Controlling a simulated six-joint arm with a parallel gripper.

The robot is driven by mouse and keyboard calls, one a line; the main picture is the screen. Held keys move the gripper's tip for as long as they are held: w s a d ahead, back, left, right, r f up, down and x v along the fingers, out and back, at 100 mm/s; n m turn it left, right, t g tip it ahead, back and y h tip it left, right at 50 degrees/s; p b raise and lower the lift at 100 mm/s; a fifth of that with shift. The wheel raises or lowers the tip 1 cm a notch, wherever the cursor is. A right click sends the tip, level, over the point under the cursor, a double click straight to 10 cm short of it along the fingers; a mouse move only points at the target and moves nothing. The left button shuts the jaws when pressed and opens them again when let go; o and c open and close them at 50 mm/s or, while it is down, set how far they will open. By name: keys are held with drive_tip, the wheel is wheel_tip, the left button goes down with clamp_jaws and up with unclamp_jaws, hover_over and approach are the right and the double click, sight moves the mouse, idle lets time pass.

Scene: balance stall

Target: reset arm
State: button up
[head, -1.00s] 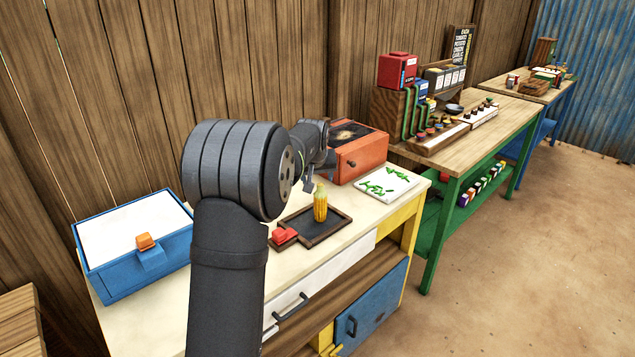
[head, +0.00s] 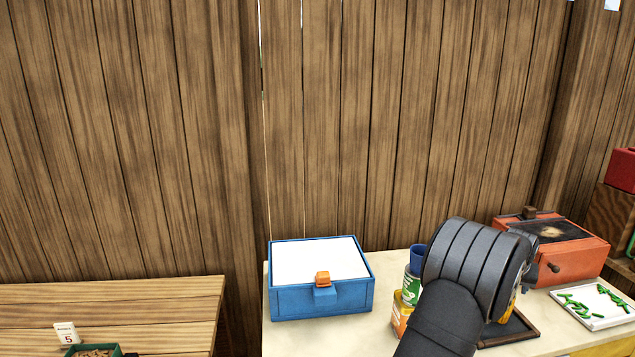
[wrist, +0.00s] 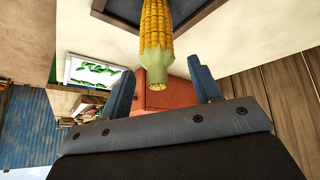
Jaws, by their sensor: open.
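My gripper (wrist: 162,88) is open in the wrist view, with its two blue-grey fingers spread apart. An ear of corn (wrist: 156,30), yellow with a pale green stalk end, stands on a dark framed tray (wrist: 205,14). Its green end points toward the gap between my fingers, and I cannot tell whether it lies inside the gap. Neither finger visibly touches it. In the head view my arm covers the gripper and most of the dark tray (head: 512,332).
A blue box with a white top (head: 320,292) and orange catch stands on the counter's left. A can (head: 412,288) stands beside my arm. An orange oven-like box (head: 560,250) and a white tray of green pieces (head: 596,304) are at right. A wooden table (head: 110,310) is at left.

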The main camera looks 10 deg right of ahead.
drive_tip(key=x, duration=0.4)
drive_tip(key=shift+f, duration=0.15)
wheel_tip(320, 180, up, 2)
drive_tip(key=shift+r, duration=0.4)
